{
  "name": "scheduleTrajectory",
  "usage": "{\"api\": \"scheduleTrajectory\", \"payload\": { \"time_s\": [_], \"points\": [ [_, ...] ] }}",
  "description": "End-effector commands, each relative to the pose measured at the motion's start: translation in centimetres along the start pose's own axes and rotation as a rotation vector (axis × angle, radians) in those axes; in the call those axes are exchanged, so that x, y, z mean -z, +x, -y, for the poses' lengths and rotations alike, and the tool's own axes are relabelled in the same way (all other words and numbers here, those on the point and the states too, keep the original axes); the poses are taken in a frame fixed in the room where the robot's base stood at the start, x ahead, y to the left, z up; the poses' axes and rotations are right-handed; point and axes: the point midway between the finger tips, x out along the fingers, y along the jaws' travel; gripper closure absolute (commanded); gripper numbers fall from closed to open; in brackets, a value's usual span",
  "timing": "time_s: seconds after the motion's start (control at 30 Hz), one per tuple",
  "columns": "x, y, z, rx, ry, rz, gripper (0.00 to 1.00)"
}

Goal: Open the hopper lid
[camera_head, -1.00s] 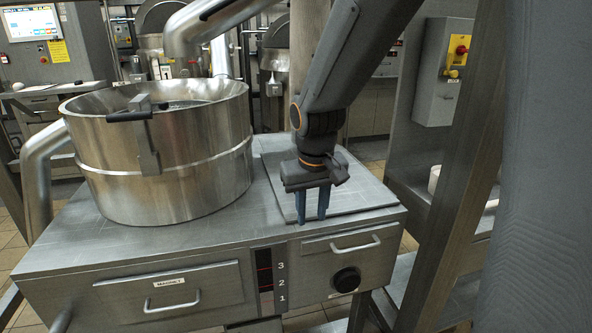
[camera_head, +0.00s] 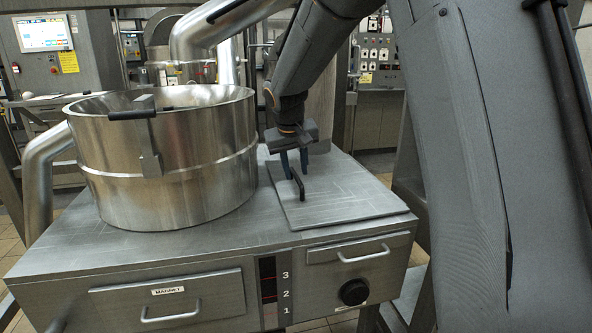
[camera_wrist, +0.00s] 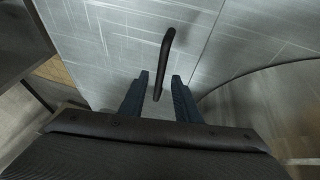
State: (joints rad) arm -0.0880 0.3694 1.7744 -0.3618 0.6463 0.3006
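The hopper lid (camera_head: 345,190) is a flat, square grey metal plate lying shut on the counter top, right of the big steel bowl. A dark bar handle (camera_head: 297,183) stands on its left part. The handle also shows in the wrist view (camera_wrist: 164,55). My gripper (camera_head: 294,172) is over the lid, pointing down, with its two blue fingers apart. In the wrist view my gripper (camera_wrist: 159,88) is open, and the near end of the handle appears between the fingertips. I cannot tell whether the fingers touch it.
The steel bowl (camera_head: 165,165) with a dark handle at its rim stands close left of my gripper. Below the counter top are a drawer (camera_head: 170,300), numbered indicators and a dark knob (camera_head: 353,292). A monitor (camera_head: 43,33) is at the back left.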

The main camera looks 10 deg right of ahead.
Motion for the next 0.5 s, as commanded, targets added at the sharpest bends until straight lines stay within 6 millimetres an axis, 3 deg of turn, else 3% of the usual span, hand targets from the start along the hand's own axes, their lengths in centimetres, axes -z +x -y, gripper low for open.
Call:
{"api": "scheduleTrajectory", "payload": {
  "time_s": [0.4, 0.5],
  "points": [
    [-0.02, 1.20, 0.02, 0.000, 0.000, -0.001, 0.70],
    [-0.02, 1.20, 0.02, 0.000, 0.000, 0.000, 0.84]
  ]
}}
